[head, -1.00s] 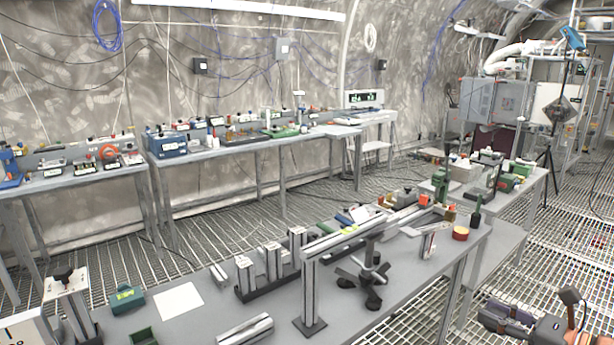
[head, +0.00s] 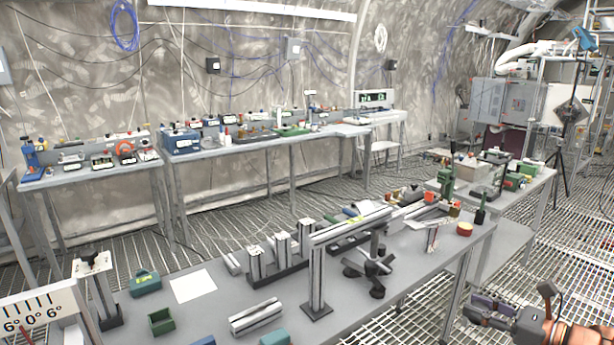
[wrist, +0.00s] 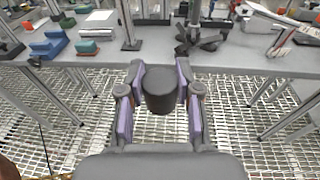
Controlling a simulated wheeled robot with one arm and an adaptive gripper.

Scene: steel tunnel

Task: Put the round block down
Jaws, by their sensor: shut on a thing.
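In the wrist view my gripper (wrist: 158,88) is shut on a dark grey round block (wrist: 160,92), which sits between the two purple-lined fingers. The block is held in the air over the grated floor, just off the near edge of the grey workbench (wrist: 235,62). In the head view my gripper (head: 482,308) is at the lower right, beside the bench and apart from it. The block cannot be made out clearly there.
The bench carries a white sheet (head: 193,285), a green open box (head: 161,321), aluminium profiles (head: 256,316), a profile stand (head: 318,270) and a dark star-shaped base (head: 368,268). A red-yellow round tin (head: 464,229) stands near the right edge. Bare bench top lies right of the stand.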

